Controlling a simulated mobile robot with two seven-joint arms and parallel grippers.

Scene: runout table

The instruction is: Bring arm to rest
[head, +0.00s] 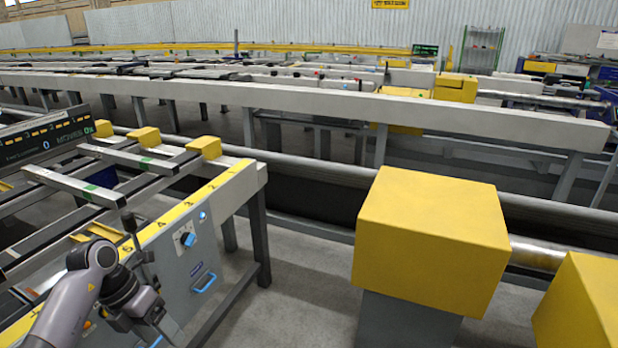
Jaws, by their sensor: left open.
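My left arm comes in from the lower left, in front of the grey control panel (185,265) of the runout table. My right gripper is out of view.
The panel has a dial (188,239) and a blue handle (204,283). A dark display (45,138) stands at the left. A large yellow block (432,235) on a grey post stands at centre right, with another yellow block (585,305) beside it. Grey floor shows between.

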